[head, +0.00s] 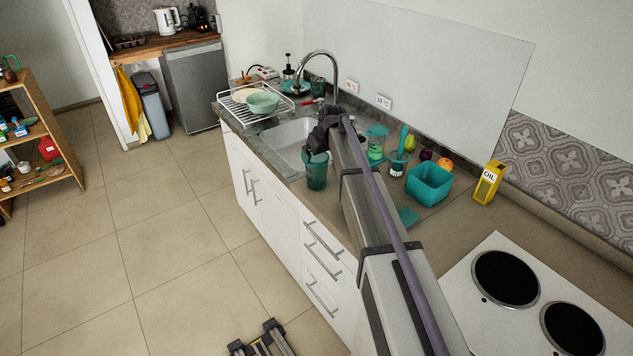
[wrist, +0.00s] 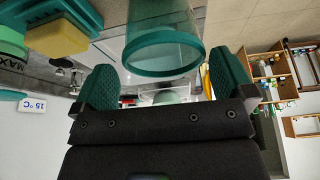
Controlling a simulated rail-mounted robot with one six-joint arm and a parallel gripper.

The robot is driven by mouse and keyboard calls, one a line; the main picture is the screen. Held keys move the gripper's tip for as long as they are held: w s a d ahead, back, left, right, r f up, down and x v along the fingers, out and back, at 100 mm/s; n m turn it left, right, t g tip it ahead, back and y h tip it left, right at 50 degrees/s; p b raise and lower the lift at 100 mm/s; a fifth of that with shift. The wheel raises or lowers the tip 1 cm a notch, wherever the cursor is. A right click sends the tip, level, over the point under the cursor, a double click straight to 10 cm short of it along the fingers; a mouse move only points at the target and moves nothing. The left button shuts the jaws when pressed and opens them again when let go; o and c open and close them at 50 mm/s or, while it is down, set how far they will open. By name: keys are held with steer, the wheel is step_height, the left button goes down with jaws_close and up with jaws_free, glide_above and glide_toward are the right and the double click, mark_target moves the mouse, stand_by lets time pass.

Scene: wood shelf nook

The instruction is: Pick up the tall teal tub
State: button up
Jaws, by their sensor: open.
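The tall teal tub (head: 316,172), a see-through teal container, stands on the counter near its front edge, beside the sink. In the wrist view the tub (wrist: 163,25) is at top centre with its darker teal ring facing me. My gripper (head: 317,150) is at the tub's upper part in the head view, where the wrist partly hides the contact area. In the wrist view my gripper (wrist: 160,64) is open, its two teal-padded fingers spread to either side of the tub's line. A gap shows between each finger and the tub, and nothing is held.
A teal basin (head: 428,185), a yellow oil carton (head: 489,183), a cup with a brush (head: 398,163) and a clear green-bottomed container (head: 376,143) stand right of my arm. The sink (head: 288,138) and faucet (head: 327,62) are behind. A hob (head: 520,312) is at lower right.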

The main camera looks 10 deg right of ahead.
mark_target(316, 161)
steer(key=b+x, duration=0.5)
steer(key=shift+a+f, duration=0.15)
steer(key=shift+f, duration=0.1)
steer(key=shift+s+r, duration=0.1)
steer(key=shift+r, duration=0.15)
steer(key=c, duration=0.8)
steer(key=shift+p, duration=0.3)
